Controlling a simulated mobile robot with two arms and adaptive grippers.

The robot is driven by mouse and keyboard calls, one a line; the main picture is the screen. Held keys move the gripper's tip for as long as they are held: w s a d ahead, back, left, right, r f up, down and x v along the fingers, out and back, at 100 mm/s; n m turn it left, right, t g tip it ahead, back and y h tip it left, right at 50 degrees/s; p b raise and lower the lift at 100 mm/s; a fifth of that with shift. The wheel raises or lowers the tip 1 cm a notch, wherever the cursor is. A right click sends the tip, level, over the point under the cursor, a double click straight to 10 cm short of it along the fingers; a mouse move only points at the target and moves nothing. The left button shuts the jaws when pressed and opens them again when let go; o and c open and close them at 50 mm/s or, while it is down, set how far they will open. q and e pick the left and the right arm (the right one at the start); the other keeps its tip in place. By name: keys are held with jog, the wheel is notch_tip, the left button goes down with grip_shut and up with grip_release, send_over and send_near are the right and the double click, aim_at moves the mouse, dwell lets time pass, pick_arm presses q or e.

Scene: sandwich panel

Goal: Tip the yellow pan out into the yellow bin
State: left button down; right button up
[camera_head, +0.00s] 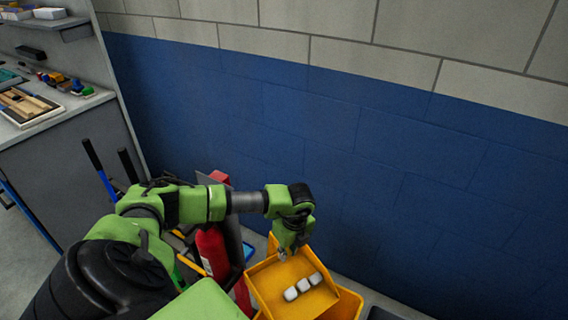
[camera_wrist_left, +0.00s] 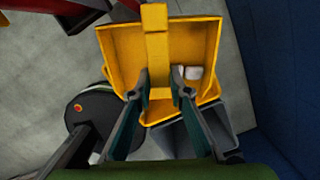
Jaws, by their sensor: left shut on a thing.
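The yellow pan (camera_head: 268,285) is in the head view at the bottom centre, tilted, with its inside facing me. In the left wrist view the gripper's fingers (camera_wrist_left: 160,78) reach to the yellow strip of the pan, and white blocks (camera_wrist_left: 192,72) show beside the right finger. The yellow bin (camera_head: 348,303) shows under and right of the pan; its inside is mostly hidden. My right gripper is not in view.
A red cylinder (camera_head: 212,252) stands close to the left of the pan, behind my arm. A blue and grey wall (camera_head: 400,190) rises behind. A dark grey container (camera_wrist_left: 215,125) is beside the yellow one. A counter (camera_head: 60,115) with small items is at far left.

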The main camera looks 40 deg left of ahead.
pick_arm(q)
jog(key=s+d+t+y+p, duration=0.1)
jog(key=d+y, duration=0.4)
jog(key=d, duration=0.5)
jog(key=s+d+f+t+y+p, duration=0.1)
jog(key=s+d+y, duration=0.2)
jog(key=d, duration=0.8)
jog(key=shift+d+f+y, duration=0.15)
jog(key=shift+d+y, duration=0.15)
jog(key=shift+y, duration=0.7)
dwell(0.3)
